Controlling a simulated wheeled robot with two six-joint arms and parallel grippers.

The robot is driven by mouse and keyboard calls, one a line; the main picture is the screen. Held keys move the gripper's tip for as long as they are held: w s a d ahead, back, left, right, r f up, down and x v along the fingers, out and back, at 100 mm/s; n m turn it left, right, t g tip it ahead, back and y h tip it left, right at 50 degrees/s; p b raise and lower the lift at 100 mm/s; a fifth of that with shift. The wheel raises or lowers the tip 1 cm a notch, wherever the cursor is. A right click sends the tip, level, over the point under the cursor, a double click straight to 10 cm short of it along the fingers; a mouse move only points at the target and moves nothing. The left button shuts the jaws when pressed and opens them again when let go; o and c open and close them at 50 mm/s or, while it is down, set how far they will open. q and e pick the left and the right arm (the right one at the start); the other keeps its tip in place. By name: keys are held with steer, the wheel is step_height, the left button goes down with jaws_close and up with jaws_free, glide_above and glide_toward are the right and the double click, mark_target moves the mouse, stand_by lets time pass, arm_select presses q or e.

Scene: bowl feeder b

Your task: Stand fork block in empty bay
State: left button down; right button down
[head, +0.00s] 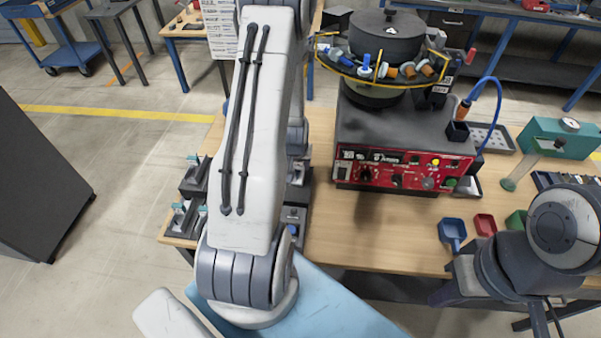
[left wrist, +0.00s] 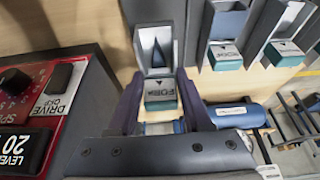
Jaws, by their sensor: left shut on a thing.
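My left gripper (left wrist: 165,100) is shut on the fork block, with one dark finger on each side of it in the left wrist view. The fork block (left wrist: 160,92) has a teal end with a dark-lettered label, and a grey forked part reaching away from the gripper. Dark-walled bays (left wrist: 195,40) lie beyond and to the right, and hold similar teal-and-grey blocks (left wrist: 224,55). A dark bay (left wrist: 152,10) lies just beyond the fork block; whether they touch is unclear. In the head view my left arm hides the left gripper and the fork block. My right gripper is out of view.
The bowl feeder (head: 385,45) stands on its red-fronted control box (head: 400,170), close left of the gripper in the wrist view. A blue cylinder (left wrist: 237,115) lies right of the gripper. Small blue (head: 452,230) and red (head: 485,224) trays sit at the right. The middle tabletop (head: 370,230) is clear.

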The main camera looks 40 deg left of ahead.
mark_target(298, 174)
arm_select(q)
steer(key=shift+a+f+p, duration=0.1)
steer(key=shift+f+p, duration=0.2)
steer(key=shift+f, duration=2.05)
steer(key=shift+f, duration=0.1)
steer(key=shift+c, duration=1.7)
jaws_free()
steer(key=shift+s, duration=0.1)
steer(key=v, duration=1.2)
steer(key=shift+b, duration=0.35)
